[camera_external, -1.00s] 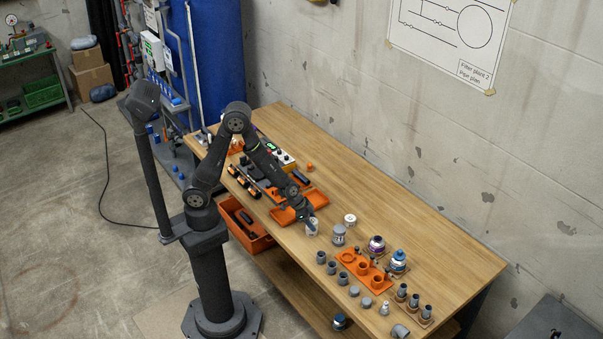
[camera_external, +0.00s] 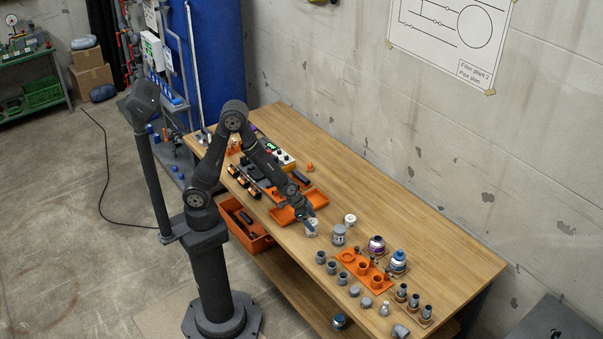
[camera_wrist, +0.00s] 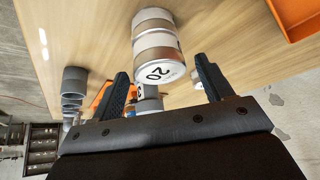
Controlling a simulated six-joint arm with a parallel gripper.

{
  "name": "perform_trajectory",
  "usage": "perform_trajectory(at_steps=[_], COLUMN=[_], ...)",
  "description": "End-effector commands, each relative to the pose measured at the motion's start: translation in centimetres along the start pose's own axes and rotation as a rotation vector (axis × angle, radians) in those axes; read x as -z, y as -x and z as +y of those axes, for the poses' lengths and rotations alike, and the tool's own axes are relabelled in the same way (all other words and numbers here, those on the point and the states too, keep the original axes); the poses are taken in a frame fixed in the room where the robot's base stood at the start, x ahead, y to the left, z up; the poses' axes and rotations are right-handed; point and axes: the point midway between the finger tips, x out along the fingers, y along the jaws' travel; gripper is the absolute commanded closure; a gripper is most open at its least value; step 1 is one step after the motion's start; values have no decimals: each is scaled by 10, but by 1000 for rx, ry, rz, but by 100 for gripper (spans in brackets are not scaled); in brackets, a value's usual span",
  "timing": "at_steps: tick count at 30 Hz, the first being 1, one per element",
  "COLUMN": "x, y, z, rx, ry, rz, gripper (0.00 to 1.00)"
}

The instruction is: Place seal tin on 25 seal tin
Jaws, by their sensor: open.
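A white and silver tin (camera_wrist: 158,45) marked 20 stands on the bench in the wrist view, ahead of and between my fingers. It also shows in the external view (camera_external: 312,230), just below my gripper (camera_external: 308,214), partly hidden by it. My gripper is open, with one finger on each side of the tin in the wrist view (camera_wrist: 163,82); I cannot tell whether they touch it. A small white tin (camera_external: 350,219) and a larger grey tin (camera_external: 339,236) stand to its right. Their numbers are too small to read.
An orange tray (camera_external: 290,214) lies left of the tin. The bench's far side by the wall is clear.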

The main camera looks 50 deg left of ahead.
Motion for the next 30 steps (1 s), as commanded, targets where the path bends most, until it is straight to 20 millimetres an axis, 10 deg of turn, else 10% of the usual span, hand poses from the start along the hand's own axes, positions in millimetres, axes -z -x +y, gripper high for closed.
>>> perform_trajectory(at_steps=[30], x=[0], y=[106], z=[-1], rx=[2], ry=[0], rz=[0], gripper=[27])
